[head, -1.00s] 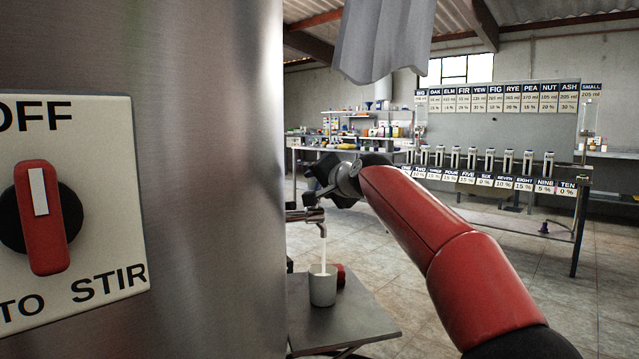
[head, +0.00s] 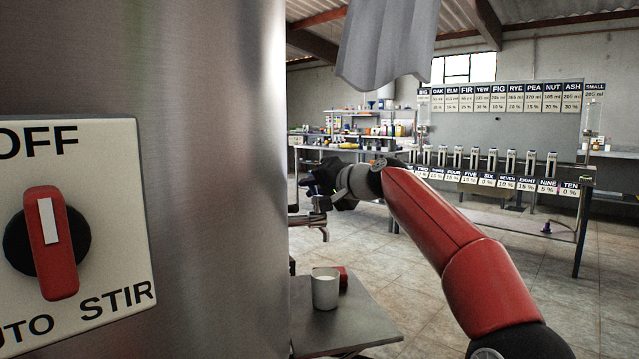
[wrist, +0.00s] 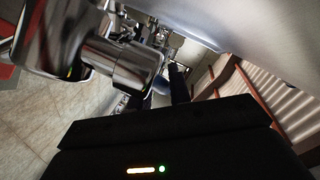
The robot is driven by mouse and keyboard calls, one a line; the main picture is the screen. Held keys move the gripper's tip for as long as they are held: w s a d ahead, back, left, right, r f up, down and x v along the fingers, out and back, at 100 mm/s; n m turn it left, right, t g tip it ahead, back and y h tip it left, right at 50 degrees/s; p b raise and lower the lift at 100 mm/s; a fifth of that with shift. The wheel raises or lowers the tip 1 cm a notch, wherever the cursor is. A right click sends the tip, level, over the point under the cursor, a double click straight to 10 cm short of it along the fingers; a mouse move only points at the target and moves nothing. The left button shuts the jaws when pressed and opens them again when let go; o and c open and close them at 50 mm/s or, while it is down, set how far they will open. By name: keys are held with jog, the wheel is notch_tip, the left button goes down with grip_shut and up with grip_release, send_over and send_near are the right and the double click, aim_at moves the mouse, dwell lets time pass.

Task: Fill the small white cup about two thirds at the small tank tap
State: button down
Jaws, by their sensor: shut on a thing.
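The small white cup (head: 325,291) stands upright on a grey metal shelf (head: 345,328), below the spout of the small tank tap (head: 318,222). Its inside looks white, and I cannot read the level. No stream shows between spout and cup. My gripper (head: 318,190) is at the top of the tap, shut on its handle; the handle is mostly hidden by the gripper in the head view. In the wrist view, the chrome tap body (wrist: 115,62) is close, above the dark gripper housing.
The big steel tank (head: 215,200) fills the left, with a red switch knob (head: 50,240) on its plate. A red object (head: 345,277) sits behind the cup. A bench with labelled containers (head: 490,160) stands at the back. Tiled floor is clear at right.

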jog(key=shift+s+a+n+g+y, duration=0.15)
jog(key=shift+a+n+g+y, duration=0.2)
jog(key=shift+n+g+y, duration=0.25)
jog(key=c, duration=1.3)
grip_release()
jog(key=b+v, duration=0.1)
jog(key=v, duration=0.6)
jog(key=shift+s+d+b, duration=0.2)
jog(key=shift+d+b, duration=0.1)
jog(key=shift+b, duration=0.1)
jog(key=shift+r, duration=0.15)
